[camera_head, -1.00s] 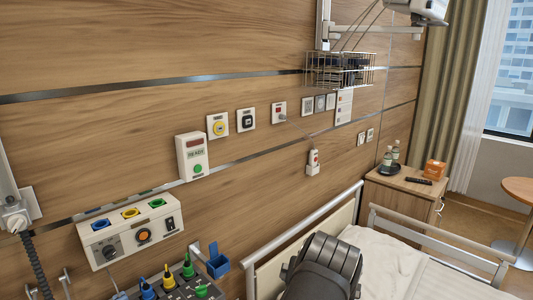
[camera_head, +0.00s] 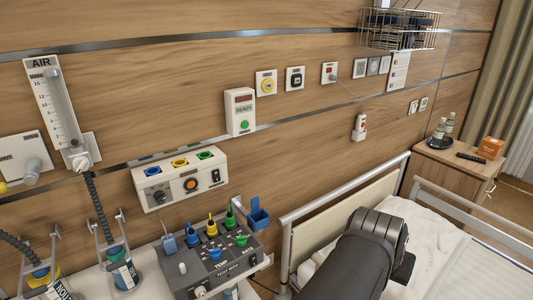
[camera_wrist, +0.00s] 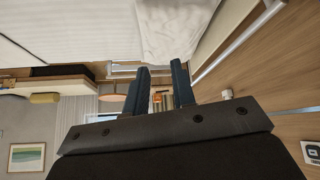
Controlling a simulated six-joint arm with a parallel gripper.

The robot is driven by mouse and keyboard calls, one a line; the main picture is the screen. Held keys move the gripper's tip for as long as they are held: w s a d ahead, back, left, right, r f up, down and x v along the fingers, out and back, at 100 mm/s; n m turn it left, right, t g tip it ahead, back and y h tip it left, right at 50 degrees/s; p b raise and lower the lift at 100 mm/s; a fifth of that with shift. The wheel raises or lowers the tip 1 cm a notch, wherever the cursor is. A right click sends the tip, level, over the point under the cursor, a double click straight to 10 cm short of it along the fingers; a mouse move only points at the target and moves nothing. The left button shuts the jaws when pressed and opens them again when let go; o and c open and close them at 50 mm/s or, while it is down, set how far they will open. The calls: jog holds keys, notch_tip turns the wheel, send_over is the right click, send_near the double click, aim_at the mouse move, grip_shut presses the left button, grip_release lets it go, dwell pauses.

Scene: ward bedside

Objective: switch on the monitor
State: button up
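No screen-type monitor is plainly visible. On the wood wall panel in the head view, a white box (camera_head: 240,112) has a dark red display, the word READY and a green round button. Below it, a white unit (camera_head: 180,180) has blue, yellow and green sockets, a dark knob, an orange button and a black rocker switch (camera_head: 215,176). My gripper (camera_wrist: 160,67) shows in the wrist view with its two dark fingers apart and nothing between them. It is not visible in the head view, where only my dark arm link shows over the bed.
A tray of coloured connectors (camera_head: 210,258) stands below the wall unit. An air flowmeter (camera_head: 58,110) with a hose is at left. The bed rail (camera_head: 345,190) stands near the wall. A wire basket (camera_head: 398,38) hangs above. A bedside cabinet (camera_head: 460,168) carries bottles and a box.

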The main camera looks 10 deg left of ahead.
jog(key=w+d+f+h, duration=0.1)
jog(key=d, duration=0.1)
jog(key=w+d+f+n+h, duration=0.1)
jog(key=d+f, duration=0.1)
jog(key=w+d+f+n, duration=0.1)
jog(key=d, duration=0.1)
jog(key=shift+w+d+f+h, duration=0.25)
jog(key=shift+f+h, duration=0.15)
grip_shut()
jog(key=w+a+n+t+y, duration=0.75)
jog(key=w+a+n, duration=0.65)
jog(key=a+n, duration=0.4)
jog(key=a+r+n+y, duration=0.1)
jog(key=a+n+y, duration=0.4)
jog(key=a, duration=0.4)
jog(key=s+a+r+n+g+y, duration=0.1)
jog(key=a+n+y, duration=0.4)
jog(key=a, duration=0.5)
jog(key=shift+s+r+n+y, duration=0.35)
jog(key=shift+r+n, duration=0.15)
jog(key=shift+n, duration=0.6)
jog(key=shift+g, duration=0.25)
